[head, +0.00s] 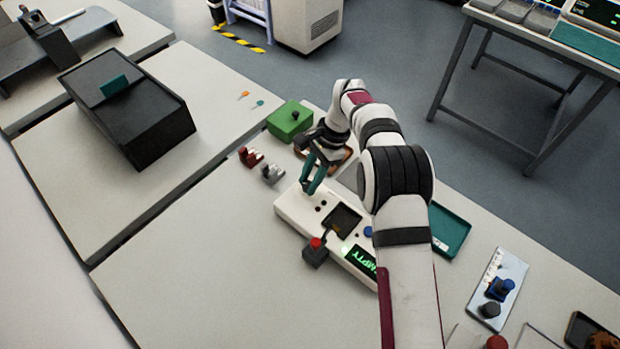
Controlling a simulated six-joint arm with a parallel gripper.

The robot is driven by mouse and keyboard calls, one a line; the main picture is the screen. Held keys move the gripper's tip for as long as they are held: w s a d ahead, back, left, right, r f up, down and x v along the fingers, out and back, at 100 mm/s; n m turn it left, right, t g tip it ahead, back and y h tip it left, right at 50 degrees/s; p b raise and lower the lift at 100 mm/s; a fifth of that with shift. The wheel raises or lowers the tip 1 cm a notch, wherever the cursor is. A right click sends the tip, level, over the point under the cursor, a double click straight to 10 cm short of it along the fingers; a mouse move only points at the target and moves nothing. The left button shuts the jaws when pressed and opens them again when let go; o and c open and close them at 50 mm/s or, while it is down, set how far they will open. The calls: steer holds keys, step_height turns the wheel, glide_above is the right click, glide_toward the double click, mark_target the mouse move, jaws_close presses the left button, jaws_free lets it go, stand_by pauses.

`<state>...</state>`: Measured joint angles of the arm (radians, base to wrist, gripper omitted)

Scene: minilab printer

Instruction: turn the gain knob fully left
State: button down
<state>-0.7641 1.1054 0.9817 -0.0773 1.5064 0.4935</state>
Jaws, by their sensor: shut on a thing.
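A long white device (289,205) lies on the bench, with a dark square window, a lit green display (359,259) and a blue round button (368,231). My gripper (308,188) reaches down with teal fingers to the far left end of this device. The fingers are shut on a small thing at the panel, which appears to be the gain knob. The fingers hide the knob, so its pointer and turn angle cannot be read. Small dark round spots (320,205) show on the panel beside the fingertips.
A dark block with a red top (315,246) stands at the device's near side. Red and grey small parts (271,174) and a green box (290,122) lie beyond. A teal tray (450,229) and a silver knob panel (497,287) are on the right. The bench's near left is clear.

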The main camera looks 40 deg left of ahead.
steer(key=n+h, duration=0.1)
steer(key=n, duration=0.3)
steer(key=shift+a+h, duration=0.1)
steer(key=shift+h, duration=0.3)
steer(key=shift+a+n+h, duration=0.1)
steer(key=shift+n+h, duration=0.5)
steer(key=shift+n, duration=1.2)
steer(key=shift+s+n, duration=0.1)
steer(key=shift+n, duration=0.2)
steer(key=c, duration=0.6)
jaws_free()
